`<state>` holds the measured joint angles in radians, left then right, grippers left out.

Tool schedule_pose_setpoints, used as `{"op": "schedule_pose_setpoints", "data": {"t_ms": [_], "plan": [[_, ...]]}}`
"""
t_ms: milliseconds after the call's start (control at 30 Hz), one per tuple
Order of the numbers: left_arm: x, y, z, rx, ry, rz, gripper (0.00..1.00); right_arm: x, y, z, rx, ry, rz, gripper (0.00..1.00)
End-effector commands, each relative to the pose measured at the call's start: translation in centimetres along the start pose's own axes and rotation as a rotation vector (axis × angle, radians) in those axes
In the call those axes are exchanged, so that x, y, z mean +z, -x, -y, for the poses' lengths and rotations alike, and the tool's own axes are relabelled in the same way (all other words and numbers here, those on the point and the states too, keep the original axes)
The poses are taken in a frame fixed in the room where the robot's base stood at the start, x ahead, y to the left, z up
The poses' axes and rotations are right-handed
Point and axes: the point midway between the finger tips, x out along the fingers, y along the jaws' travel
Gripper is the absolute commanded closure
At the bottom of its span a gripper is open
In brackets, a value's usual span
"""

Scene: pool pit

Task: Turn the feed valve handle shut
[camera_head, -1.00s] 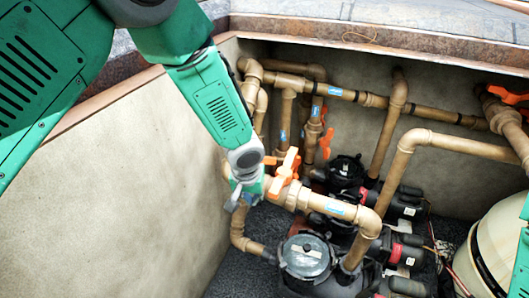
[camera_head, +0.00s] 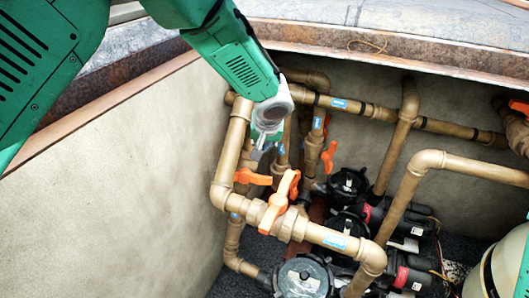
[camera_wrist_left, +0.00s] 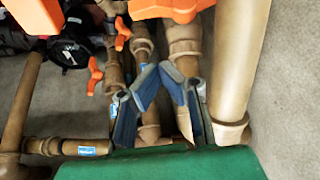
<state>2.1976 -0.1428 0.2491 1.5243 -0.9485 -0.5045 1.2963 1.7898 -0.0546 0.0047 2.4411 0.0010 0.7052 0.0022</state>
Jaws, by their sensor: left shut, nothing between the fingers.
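Several orange valve handles sit on the tan pipes; the frames do not show which is the feed valve's. The nearest valve handle (camera_head: 279,202) stands tilted on the front pipe in the head view. A second orange handle (camera_head: 252,177) lies flat just behind it. Another (camera_head: 329,156) is farther back. In the wrist view a large orange handle (camera_wrist_left: 165,9) is at the top edge and a smaller one (camera_wrist_left: 95,76) at left. My left gripper (camera_head: 258,151) is shut and empty, above and behind the nearest handle, apart from it; its fingers (camera_wrist_left: 157,74) show in the wrist view.
A vertical tan pipe (camera_head: 231,150) stands just left of my left gripper. Black pumps (camera_head: 304,278) are below, and a cream tank (camera_head: 497,268) is at lower right. The pit wall (camera_head: 125,170) on the left is bare. Pipes crowd the space around the gripper.

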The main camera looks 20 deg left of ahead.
Motion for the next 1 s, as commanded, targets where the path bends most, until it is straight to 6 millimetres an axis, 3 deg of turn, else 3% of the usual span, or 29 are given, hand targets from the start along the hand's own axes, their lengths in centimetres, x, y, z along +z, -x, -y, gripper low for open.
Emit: {"op": "schedule_pose_setpoints", "data": {"t_ms": [200,400,633,1000], "plan": [[0.3,-5.4,0.0,0.001,0.002,0.005,1.0,0.1,-2.0,0.0,0.0,0.0,0.001,0.6],[0.8,-9.0,0.0,0.0,0.001,0.004,1.0,0.2,-3.5,0.0,0.0,0.0,0.001,0.6],[2.6,-10.6,0.0,0.001,0.0,0.002,1.0,0.3,-4.5,0.0,0.0,0.0,0.0,0.6],[2.9,-10.8,0.0,0.001,0.0,0.002,1.0,0.2,-4.6,0.0,0.0,0.0,0.0,0.6]]}}
